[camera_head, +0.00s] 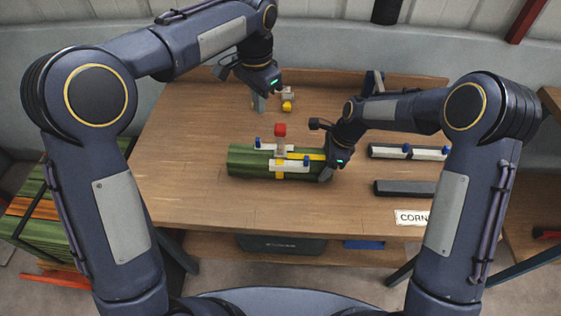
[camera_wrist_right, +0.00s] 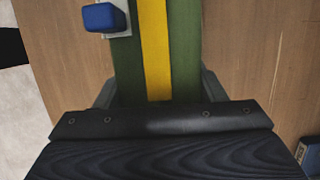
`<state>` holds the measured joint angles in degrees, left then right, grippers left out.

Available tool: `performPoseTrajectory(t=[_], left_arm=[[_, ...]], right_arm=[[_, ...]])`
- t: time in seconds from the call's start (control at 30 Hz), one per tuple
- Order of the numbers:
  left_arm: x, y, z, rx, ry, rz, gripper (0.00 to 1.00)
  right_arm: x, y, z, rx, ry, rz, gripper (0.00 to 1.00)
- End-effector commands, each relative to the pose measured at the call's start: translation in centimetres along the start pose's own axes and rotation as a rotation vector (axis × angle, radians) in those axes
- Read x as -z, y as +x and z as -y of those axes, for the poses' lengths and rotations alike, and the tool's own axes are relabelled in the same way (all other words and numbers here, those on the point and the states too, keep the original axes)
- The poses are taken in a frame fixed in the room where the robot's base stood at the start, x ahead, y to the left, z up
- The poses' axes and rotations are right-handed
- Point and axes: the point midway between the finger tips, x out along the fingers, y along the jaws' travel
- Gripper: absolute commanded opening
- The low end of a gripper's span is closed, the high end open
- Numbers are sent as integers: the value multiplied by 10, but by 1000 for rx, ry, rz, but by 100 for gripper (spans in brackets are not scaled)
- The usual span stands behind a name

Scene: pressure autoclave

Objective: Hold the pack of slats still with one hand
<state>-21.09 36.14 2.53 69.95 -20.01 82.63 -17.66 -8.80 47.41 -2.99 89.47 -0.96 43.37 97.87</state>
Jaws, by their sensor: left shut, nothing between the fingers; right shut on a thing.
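The pack of slats (camera_head: 243,161) lies on the wooden table, long side across the picture, mostly green with a yellow band lengthwise. White clamp pieces with blue knobs (camera_head: 289,166) and a red-topped post (camera_head: 280,130) sit on it. My right gripper (camera_head: 329,173) is shut on the right end of the pack. In the right wrist view the green and yellow slats (camera_wrist_right: 155,50) run between the fingers, whose tips are partly hidden. My left gripper (camera_head: 261,103) is shut and empty above the back of the table, apart from the pack, beside a small yellow and grey item (camera_head: 287,104).
More green and orange slats (camera_head: 30,220) are stacked at the far left. The table's left part is clear.

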Motion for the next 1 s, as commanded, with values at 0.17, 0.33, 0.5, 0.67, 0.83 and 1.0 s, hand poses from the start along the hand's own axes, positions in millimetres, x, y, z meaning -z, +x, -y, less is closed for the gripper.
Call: performPoseTrajectory(t=[0.17,0.33,0.5,0.67,0.83,1.0], left_arm=[[0,0,0,0,0,0,0],[0,0,0,0,0,0,0],[0,0,0,0,0,0,0],[0,0,0,0,0,0,0],[0,0,0,0,0,0,0],[0,0,0,0,0,0,0]], right_arm=[[0,0,0,-1,0,0,36],[0,0,0,0,0,0,86],[0,0,0,0,0,0,89],[0,-2,0,0,0,0,89],[-1,-22,1,4,-1,0,89],[0,-59,2,7,-1,0,89]])
